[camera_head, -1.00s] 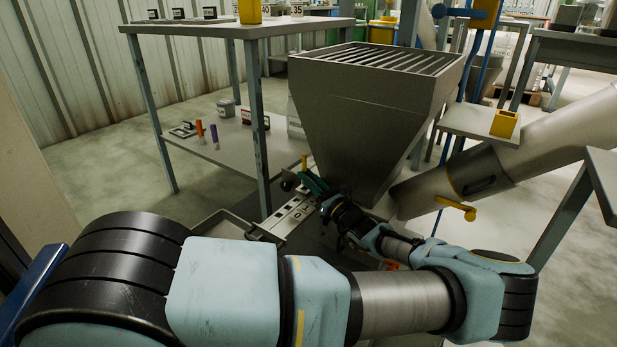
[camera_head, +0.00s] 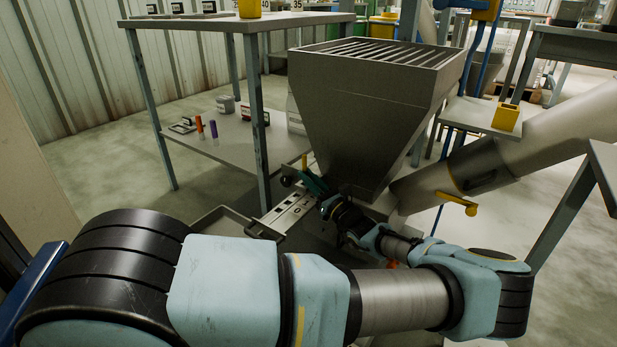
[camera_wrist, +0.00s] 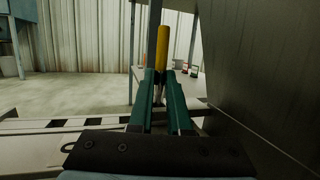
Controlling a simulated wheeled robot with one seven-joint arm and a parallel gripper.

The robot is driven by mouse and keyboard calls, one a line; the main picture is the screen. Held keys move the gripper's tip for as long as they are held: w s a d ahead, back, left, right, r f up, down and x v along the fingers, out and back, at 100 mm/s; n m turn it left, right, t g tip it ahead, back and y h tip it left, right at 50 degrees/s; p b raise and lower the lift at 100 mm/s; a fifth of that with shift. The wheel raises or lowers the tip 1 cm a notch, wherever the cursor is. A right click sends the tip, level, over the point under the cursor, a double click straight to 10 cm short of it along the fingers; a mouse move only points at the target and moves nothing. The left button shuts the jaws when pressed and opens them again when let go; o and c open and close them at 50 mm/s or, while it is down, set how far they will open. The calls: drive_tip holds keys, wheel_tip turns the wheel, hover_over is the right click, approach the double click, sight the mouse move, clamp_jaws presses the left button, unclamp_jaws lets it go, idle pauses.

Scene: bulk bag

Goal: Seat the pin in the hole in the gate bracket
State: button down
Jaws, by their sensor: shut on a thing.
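In the wrist view my gripper (camera_wrist: 159,90) has green fingers shut on the pin (camera_wrist: 161,48), which has a yellow upper part and stands about upright. A darker length of the pin shows between the fingertips; its lower end is hidden. In the head view my gripper (camera_head: 309,180) is small, just left of the hopper's lower end, with the yellow pin (camera_head: 304,161) at its tip. The gate bracket looks to be the pale slotted plate (camera_head: 290,211) below the hopper. I cannot make out which hole fits the pin, nor whether the pin touches the plate.
The steel hopper (camera_head: 370,110) with a grate stands close to the right of my gripper. A two-shelf table (camera_head: 235,150) is behind, with small items on its lower shelf. A shallow tray (camera_head: 222,222) lies left of the plate. A grey chute (camera_head: 530,140) slopes down at the right.

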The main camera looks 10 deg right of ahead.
drive_tip(key=shift+f+b, duration=0.6)
drive_tip(key=shift+f, duration=0.45)
drive_tip(key=shift+r, duration=0.1)
drive_tip(key=shift+r+p, duration=1.35)
drive_tip(key=shift+r, duration=0.1)
drive_tip(key=shift+p, duration=0.55)
idle(0.8)
drive_tip(key=shift+f+b, duration=0.95)
drive_tip(key=shift+f, duration=0.65)
drive_tip(key=c, duration=0.8)
unclamp_jaws()
drive_tip(key=shift+s, duration=0.1)
drive_tip(key=p+v, duration=0.1)
drive_tip(key=v, duration=0.9)
drive_tip(key=shift+s+d+f, duration=0.1)
drive_tip(key=shift+s+d, duration=0.1)
drive_tip(key=shift+s, duration=0.05)
